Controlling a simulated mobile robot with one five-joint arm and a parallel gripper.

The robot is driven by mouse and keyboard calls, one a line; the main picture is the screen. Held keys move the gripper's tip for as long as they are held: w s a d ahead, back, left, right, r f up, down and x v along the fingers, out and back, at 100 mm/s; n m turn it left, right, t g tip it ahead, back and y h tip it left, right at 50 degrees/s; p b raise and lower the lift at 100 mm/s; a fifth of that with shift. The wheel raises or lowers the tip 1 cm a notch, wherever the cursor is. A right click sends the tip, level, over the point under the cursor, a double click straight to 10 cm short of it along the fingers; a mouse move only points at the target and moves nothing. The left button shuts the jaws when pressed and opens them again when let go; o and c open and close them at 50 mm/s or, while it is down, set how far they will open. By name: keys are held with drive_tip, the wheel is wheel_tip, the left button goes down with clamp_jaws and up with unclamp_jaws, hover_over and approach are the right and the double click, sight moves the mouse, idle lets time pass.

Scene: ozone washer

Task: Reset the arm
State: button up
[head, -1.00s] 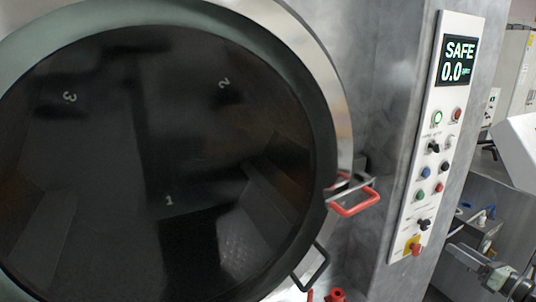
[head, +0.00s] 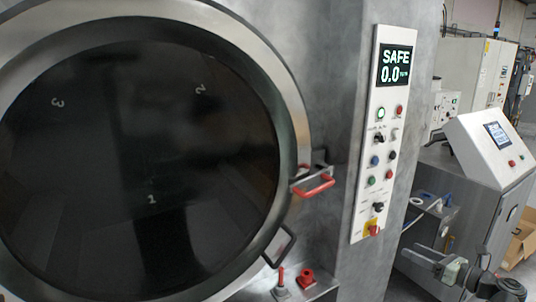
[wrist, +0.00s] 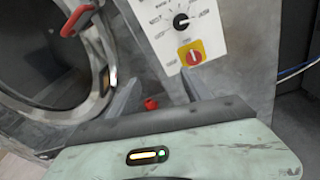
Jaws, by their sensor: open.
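My gripper (head: 412,256) shows at the lower right of the head view, at the end of my arm, pointing left toward the machine. In the wrist view its two dark fingers (wrist: 158,92) stand apart with nothing between them. It is open and empty. The control panel (head: 382,140) is left of and above it in the head view, with a display reading SAFE 0.0. The red-and-yellow emergency switch (wrist: 192,53) and a black rotary knob (wrist: 181,21) show beyond the fingers in the wrist view.
The large round door (head: 140,160) looks shut, with a red handle (head: 314,186) and a black handle (head: 281,246) at its right edge. Red fittings (head: 306,277) sit below. A grey cabinet with a small screen (head: 497,133) stands right. A cardboard box (head: 522,243) lies beyond.

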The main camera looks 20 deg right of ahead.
drive_tip(key=w+a+f+n+g+y, duration=0.1)
drive_tip(key=w+a+f+n+g, duration=0.3)
drive_tip(key=a, duration=0.5)
drive_tip(key=w+a+f+n+g, duration=0.3)
drive_tip(key=a+f+n, duration=0.2)
drive_tip(key=a+n, duration=0.25)
drive_tip(key=w+a+f+n+g+y, duration=0.1)
drive_tip(key=w+a+f+n+g, duration=0.3)
drive_tip(key=a, duration=0.5)
drive_tip(key=s+a+f+n+g+h, duration=0.2)
drive_tip(key=a+f+n+h, duration=0.1)
drive_tip(key=a+n, duration=0.6)
drive_tip(key=s+a+f+n+g+h, duration=0.1)
drive_tip(key=a+f+n+h, duration=0.3)
drive_tip(key=a+n, duration=0.6)
drive_tip(key=shift+s+a+f+g, duration=0.25)
drive_tip(key=shift+s+f+g, duration=0.25)
drive_tip(key=shift+g, duration=0.4)
